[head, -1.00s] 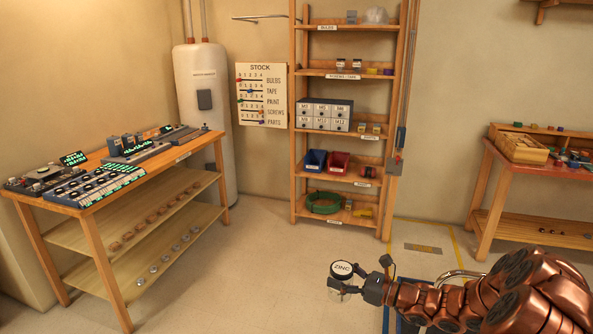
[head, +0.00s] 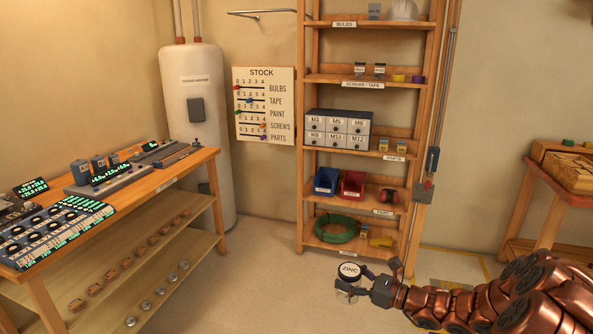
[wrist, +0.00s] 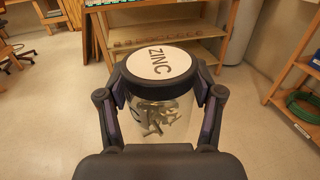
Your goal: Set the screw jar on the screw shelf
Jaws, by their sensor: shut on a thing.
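The screw jar (head: 349,284) is clear, with a black-rimmed white lid marked ZINC. It is upright in my gripper (head: 364,285), held in the air in front of the tall rack. In the wrist view the jar (wrist: 160,85) has loose screws inside, and the fingers of my gripper (wrist: 160,112) are shut on both its sides. The screw shelf (head: 395,83), labelled SCREWS / TAPE, is the second board from the top of the rack. Two small jars (head: 379,71) stand on its left and middle, with yellow and purple rolls (head: 408,78) to the right.
A workbench (head: 180,172) with panels and devices stands at the left. A stock board (head: 265,105) hangs left of the rack. Lower shelves hold a drawer cabinet (head: 337,128), bins and a green hose (head: 336,228). Floor before the rack is clear.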

